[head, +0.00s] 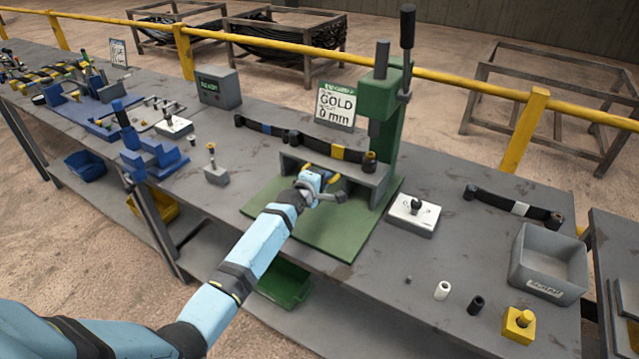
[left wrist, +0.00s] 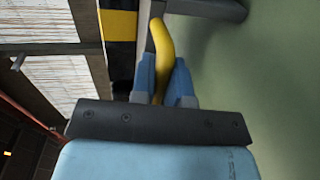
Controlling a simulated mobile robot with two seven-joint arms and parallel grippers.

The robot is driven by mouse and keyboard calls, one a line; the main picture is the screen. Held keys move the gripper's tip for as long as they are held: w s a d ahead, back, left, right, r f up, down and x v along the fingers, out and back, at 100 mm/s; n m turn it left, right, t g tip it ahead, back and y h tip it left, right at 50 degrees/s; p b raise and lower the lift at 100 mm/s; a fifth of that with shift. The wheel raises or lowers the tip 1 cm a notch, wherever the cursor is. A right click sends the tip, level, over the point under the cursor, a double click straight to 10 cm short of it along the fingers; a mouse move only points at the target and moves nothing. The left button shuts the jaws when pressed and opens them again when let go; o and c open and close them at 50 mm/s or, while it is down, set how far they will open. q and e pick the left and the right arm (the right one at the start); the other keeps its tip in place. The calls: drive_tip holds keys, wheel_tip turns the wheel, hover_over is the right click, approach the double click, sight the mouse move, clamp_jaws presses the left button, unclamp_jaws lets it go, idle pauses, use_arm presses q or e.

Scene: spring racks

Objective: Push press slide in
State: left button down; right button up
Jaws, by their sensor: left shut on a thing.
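The green press (head: 392,125) stands on the bench with its upright column and black-handled lever. A grey slide (head: 372,190) sits low on its green base plate (head: 335,235). A dark leaf spring (head: 315,145) with a yellow band lies along the slide; the banded part also shows in the left wrist view (left wrist: 118,28). My left gripper (head: 322,176) is at the slide's front. In the left wrist view its blue fingers (left wrist: 164,82) are shut on a curved yellow handle (left wrist: 163,40). The handle's join to the slide is partly hidden. My right gripper is out of view.
Blue fixtures (head: 150,160) stand left. A yellow rail (head: 450,80) runs behind.

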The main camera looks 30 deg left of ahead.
use_arm(q)
drive_tip(key=shift+w+r, duration=0.15)
drive_tip(key=shift+r, duration=0.1)
drive_tip(key=c, duration=1.5)
unclamp_jaws()
drive_tip(key=o, duration=0.3)
drive_tip(key=shift+w, duration=0.1)
drive_tip(key=shift+o, duration=0.3)
drive_tip(key=shift+w+f, duration=0.1)
drive_tip(key=shift+f, duration=0.15)
drive_tip(key=shift+s+r, duration=0.1)
drive_tip(key=shift+s, duration=0.5)
drive_tip(key=v, duration=1.2)
drive_tip(key=shift+s+r, duration=0.15)
drive_tip(key=shift+s, duration=0.2)
drive_tip(key=shift+a, duration=0.1)
